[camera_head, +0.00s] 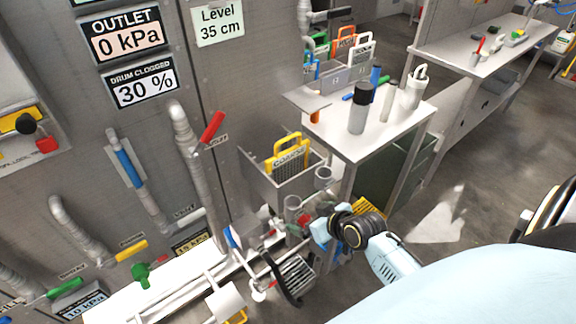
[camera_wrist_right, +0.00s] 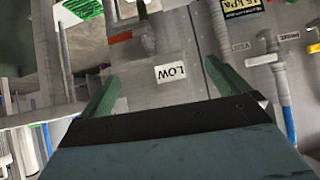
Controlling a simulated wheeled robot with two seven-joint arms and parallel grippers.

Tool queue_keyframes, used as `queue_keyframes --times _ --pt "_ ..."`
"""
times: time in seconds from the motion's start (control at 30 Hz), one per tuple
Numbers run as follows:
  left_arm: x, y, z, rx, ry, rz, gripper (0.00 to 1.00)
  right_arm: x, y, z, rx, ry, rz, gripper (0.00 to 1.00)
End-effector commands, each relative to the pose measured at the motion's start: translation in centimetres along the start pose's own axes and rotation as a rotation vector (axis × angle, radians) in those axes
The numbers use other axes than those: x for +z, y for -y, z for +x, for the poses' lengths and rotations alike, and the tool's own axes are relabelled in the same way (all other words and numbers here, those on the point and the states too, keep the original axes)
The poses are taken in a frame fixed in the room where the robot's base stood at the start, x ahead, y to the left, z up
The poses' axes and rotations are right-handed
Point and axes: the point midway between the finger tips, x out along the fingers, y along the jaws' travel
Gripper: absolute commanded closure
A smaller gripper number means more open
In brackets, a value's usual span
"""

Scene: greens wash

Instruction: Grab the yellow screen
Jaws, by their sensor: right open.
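The yellow screen (camera_head: 288,152) stands in a grey open-topped bin (camera_head: 262,188) against the panel. Its yellow frame handle and a label reading COARSE show above the rim; its lower part is hidden inside. My right arm comes in from the lower right, and my right gripper (camera_head: 319,232) is below and to the right of the bin, apart from the screen. The right wrist view shows the right gripper (camera_wrist_right: 165,80) open, with nothing between its green fingers. The yellow screen cannot be made out in that view. My left gripper is not in view.
A white-topped table (camera_head: 385,122) with a dark-capped bottle (camera_head: 359,108) stands right of the bin. A grey rack (camera_head: 347,76) behind holds orange-, white- and green-handled screens. Pipes and levers crowd the panel at left. Clear floor (camera_head: 440,215) lies to the right.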

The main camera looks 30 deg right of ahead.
Motion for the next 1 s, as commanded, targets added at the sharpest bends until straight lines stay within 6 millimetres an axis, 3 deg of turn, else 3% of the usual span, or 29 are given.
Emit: queue_keyframes --times 0.03,0.1,0.2,0.3,0.47,0.8,1.0 --pt "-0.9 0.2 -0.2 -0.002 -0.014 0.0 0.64 -3.1 0.0 -1.5 -0.011 -0.053 -0.015 0.0" --pt "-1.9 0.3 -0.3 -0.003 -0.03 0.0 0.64 -6.3 0.1 -3.3 -0.024 -0.109 -0.036 0.0" --pt "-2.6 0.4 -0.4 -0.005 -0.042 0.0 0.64 -10.2 0.1 -5.7 -0.037 -0.188 -0.061 0.0" --pt "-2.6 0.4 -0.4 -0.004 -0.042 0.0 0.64 -13.6 -2.0 -6.5 -0.016 -0.305 -0.052 0.0" --pt "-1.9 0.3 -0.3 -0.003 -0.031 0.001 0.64 -15.4 -3.7 -6.1 0.008 -0.378 -0.032 0.0" --pt "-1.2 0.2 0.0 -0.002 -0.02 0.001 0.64 -17.6 -3.8 -0.6 0.011 -0.382 -0.028 0.0" --pt "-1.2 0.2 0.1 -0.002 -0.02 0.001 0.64 -18.2 -3.8 1.0 0.01 -0.38 -0.029 0.0"
